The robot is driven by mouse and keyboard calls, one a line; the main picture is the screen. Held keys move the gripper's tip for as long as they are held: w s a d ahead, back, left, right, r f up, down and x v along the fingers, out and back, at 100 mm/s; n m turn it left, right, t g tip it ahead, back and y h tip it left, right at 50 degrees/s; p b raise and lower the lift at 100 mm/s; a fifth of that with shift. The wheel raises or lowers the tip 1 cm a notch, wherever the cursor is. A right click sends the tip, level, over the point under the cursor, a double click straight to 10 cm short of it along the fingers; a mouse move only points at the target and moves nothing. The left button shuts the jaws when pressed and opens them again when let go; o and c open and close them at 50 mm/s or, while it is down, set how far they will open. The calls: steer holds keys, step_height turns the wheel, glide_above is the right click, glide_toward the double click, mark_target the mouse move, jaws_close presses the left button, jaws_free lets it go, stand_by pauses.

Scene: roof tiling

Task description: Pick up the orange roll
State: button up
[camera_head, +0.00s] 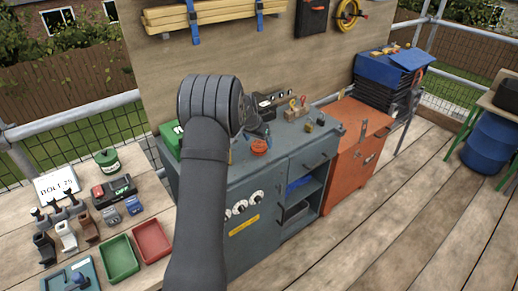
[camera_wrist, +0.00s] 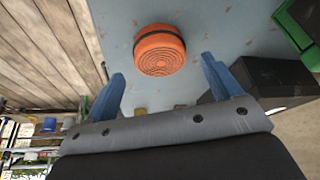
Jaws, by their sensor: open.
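The orange roll (camera_wrist: 159,51) is a short round piece with a dark band around its side and rings on its face. In the wrist view it rests on the grey-blue cabinet top (camera_wrist: 205,20), beyond and between my fingertips, not touching them. In the head view the roll (camera_head: 259,146) lies on the cabinet top (camera_head: 285,143), just right of my arm. My gripper (camera_wrist: 163,68) has two blue fingers spread apart with nothing between them. In the head view my arm and wrist hide part of the cabinet top, and the fingers are hard to make out.
A wooden block with small tools (camera_head: 296,112) stands behind the roll. A dark box (camera_wrist: 270,78) and a green case (camera_wrist: 300,22) are close to my right finger in the wrist view. An orange cabinet (camera_head: 357,150) adjoins at the right. Red (camera_head: 152,241) and green trays (camera_head: 119,260) sit on the left bench.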

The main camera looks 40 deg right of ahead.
mark_target(259, 145)
steer(key=x, duration=0.3)
steer(key=shift+f, duration=0.4)
steer(key=shift+c, duration=0.2)
steer(key=c, duration=1.1)
